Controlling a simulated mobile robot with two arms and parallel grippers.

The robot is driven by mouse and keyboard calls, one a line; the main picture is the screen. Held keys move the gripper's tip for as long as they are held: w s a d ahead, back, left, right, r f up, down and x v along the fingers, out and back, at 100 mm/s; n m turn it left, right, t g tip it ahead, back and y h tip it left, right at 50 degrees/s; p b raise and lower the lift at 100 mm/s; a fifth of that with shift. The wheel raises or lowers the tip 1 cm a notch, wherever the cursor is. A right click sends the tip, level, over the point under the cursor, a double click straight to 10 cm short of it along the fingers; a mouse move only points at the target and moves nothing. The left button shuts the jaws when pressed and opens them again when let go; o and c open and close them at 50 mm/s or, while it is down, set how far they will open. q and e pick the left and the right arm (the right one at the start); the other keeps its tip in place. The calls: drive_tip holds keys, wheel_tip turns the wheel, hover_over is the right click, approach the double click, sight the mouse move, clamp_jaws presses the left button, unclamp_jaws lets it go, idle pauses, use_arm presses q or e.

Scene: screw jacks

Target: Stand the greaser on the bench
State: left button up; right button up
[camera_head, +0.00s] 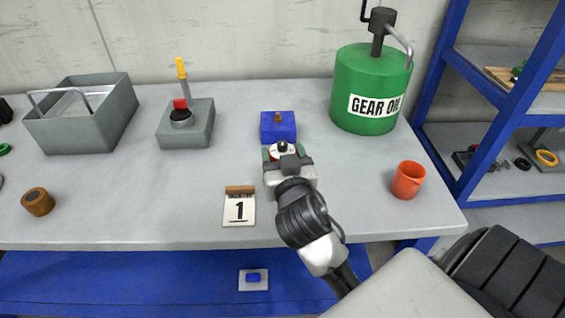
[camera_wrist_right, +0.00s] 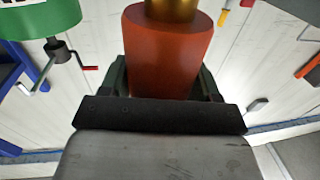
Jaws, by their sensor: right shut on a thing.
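My right gripper (camera_head: 281,155) is over the bench (camera_head: 340,190), just in front of a blue block (camera_head: 278,128) with a small brass nub on top. It is shut on a red cylinder with a brass-coloured end, which I take to be the greaser. In the wrist view the greaser (camera_wrist_right: 167,55) fills the space between the fingers, its brass end toward the top of that upside-down picture. The gripper hides most of it in the head view, so I cannot tell whether it touches the bench. My left gripper is not in view.
A green gear oil drum (camera_head: 366,90) with a pump stands back right, an orange cup (camera_head: 408,180) at right. A card marked 1 (camera_head: 240,208) is left of my wrist. A grey switch box (camera_head: 186,125) and metal toolbox (camera_head: 85,118) stand further left. Bench between cup and gripper is clear.

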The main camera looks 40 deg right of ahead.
drive_tip(key=shift+f, duration=0.7)
